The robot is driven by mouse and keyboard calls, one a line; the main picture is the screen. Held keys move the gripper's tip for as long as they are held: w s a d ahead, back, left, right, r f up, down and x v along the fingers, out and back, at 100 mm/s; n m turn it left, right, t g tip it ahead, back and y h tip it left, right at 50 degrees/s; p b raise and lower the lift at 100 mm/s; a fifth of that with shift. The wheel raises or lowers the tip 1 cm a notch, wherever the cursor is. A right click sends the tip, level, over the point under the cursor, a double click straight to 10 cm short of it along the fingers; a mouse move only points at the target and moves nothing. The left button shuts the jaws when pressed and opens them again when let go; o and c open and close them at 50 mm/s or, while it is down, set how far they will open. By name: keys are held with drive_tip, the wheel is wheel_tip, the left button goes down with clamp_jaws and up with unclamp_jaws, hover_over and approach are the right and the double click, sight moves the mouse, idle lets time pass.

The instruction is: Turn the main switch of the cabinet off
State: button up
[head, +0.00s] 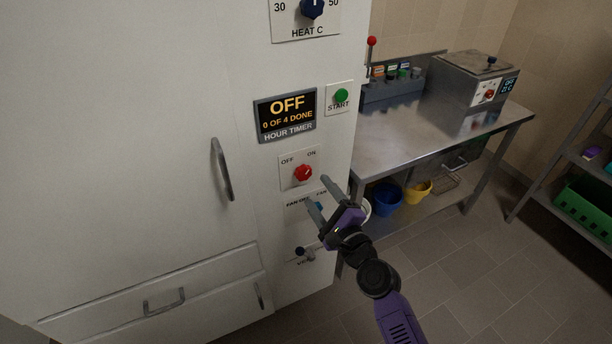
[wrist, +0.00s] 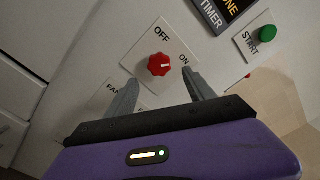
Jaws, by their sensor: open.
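The main switch is a red knob (head: 303,173) on a white plate marked OFF at left and ON at right, on the front of the white cabinet (head: 120,110). In the wrist view the red knob (wrist: 159,65) shows a pale mark on its right side, toward the ON label. My gripper (head: 322,194) is open and empty, just below and right of the knob in the head view. In the wrist view its two fingers (wrist: 160,78) point at the plate, one on each side below the knob, with no clear contact.
Above the switch are an hour timer display (head: 287,115) reading OFF and a green START button (head: 341,95). A fan control (head: 318,205) below is partly hidden by my gripper. A vent lever (head: 305,252) sits lower. A steel table (head: 440,130) stands right; floor before it is clear.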

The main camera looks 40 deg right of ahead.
sight(305, 176)
drive_tip(key=shift+m, duration=0.3)
drive_tip(key=p+x, duration=0.1)
drive_tip(key=x, duration=0.6)
drive_tip(key=shift+w+f, duration=0.1)
drive_tip(key=shift+w, duration=0.3)
drive_tip(key=shift+c, duration=0.2)
clamp_jaws()
